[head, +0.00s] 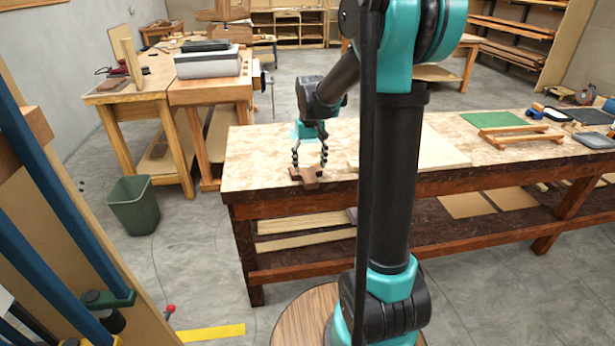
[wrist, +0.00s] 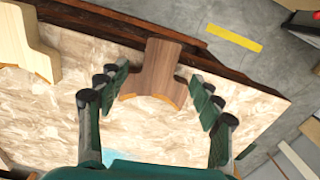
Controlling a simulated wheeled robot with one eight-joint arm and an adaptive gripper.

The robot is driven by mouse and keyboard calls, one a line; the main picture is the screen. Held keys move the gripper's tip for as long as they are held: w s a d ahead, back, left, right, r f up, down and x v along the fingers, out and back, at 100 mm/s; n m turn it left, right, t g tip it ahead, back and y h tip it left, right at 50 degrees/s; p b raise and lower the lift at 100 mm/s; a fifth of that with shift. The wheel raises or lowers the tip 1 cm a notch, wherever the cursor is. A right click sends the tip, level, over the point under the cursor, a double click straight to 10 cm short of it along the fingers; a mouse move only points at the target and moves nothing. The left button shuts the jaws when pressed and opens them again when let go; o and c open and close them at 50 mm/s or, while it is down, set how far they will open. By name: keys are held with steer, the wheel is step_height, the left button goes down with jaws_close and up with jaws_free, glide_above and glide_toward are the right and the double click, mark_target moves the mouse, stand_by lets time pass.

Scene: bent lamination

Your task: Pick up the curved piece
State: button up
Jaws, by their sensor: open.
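A dark brown wooden piece with a concave curved edge (head: 306,178) lies at the front left of the workbench, close to its front edge. In the wrist view the same curved piece (wrist: 158,62) shows a paler orange rim along its curve. My gripper (head: 309,164) is open above it, fingers pointing down. In the wrist view my gripper's fingers (wrist: 155,82) stand on either side of the piece, with gaps visible between them and its narrow part. Whether the fingertips are level with the piece or above it, I cannot tell.
The workbench (head: 255,155) has free room left of the piece. A pale wooden block with a curved edge (wrist: 28,45) lies to one side in the wrist view. A pale board (head: 440,150) and a green mat (head: 492,119) lie further right on the bench.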

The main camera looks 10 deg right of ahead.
mark_target(309, 176)
steer(key=shift+w+f, duration=0.2)
steer(key=shift+f, duration=2.5)
steer(key=shift+c, duration=0.5)
steer(key=c, duration=1.2)
